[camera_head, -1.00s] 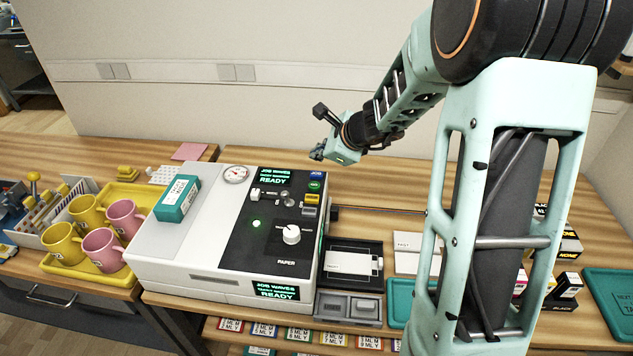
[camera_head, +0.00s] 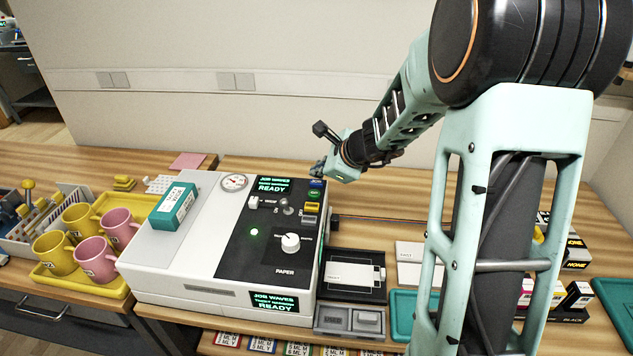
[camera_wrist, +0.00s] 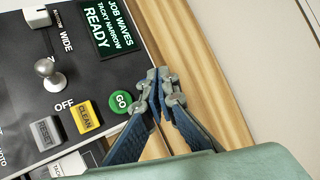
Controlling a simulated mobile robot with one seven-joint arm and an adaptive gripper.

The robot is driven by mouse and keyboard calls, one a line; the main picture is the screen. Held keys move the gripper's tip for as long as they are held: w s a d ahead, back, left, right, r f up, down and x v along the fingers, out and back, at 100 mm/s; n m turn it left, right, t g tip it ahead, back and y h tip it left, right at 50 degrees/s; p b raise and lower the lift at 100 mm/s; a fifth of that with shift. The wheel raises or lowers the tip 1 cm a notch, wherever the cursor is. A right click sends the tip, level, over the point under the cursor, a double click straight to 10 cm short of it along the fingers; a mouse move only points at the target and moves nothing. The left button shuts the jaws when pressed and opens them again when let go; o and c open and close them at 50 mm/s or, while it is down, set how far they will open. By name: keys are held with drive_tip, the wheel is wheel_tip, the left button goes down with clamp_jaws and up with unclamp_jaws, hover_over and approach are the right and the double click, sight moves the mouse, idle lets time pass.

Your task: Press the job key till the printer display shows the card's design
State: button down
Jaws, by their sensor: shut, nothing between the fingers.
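The printer (camera_head: 190,262) is a white box with a black panel. Its top display (camera_head: 271,184) reads JOB WAVES, a smaller line and READY; in the wrist view the display (camera_wrist: 112,27) reads JOB WAVES, TACKY NARROW, READY. The front display (camera_head: 275,302) also shows JOB WAVES. The blue job key (camera_head: 316,183) is at the far end of the key column. My gripper (camera_head: 318,169) is shut and empty, just above that key. In the wrist view my gripper's tips (camera_wrist: 163,84) are beside the green GO key (camera_wrist: 121,103) and hide the job key; contact cannot be told. I cannot make out the card's design.
Yellow CLEAN (camera_wrist: 87,117) and grey RESET (camera_wrist: 45,133) keys, a metal lever (camera_wrist: 50,75) and a white knob (camera_head: 290,243) stand close by. A teal box (camera_head: 174,207) lies on the printer. Mugs stand on a yellow tray (camera_head: 112,203) at left.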

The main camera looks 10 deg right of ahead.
sight(318, 183)
drive_tip(key=shift+f, duration=0.1)
idle(0.7)
drive_tip(key=shift+f+b, duration=0.35)
drive_tip(key=shift+b, duration=0.25)
drive_tip(key=shift+f+b, duration=0.5)
idle(0.5)
idle(0.4)
drive_tip(key=shift+r+p, duration=0.75)
drive_tip(key=shift+r, duration=0.2)
wheel_tip(318, 183, up, 5)
drive_tip(key=p, duration=0.4)
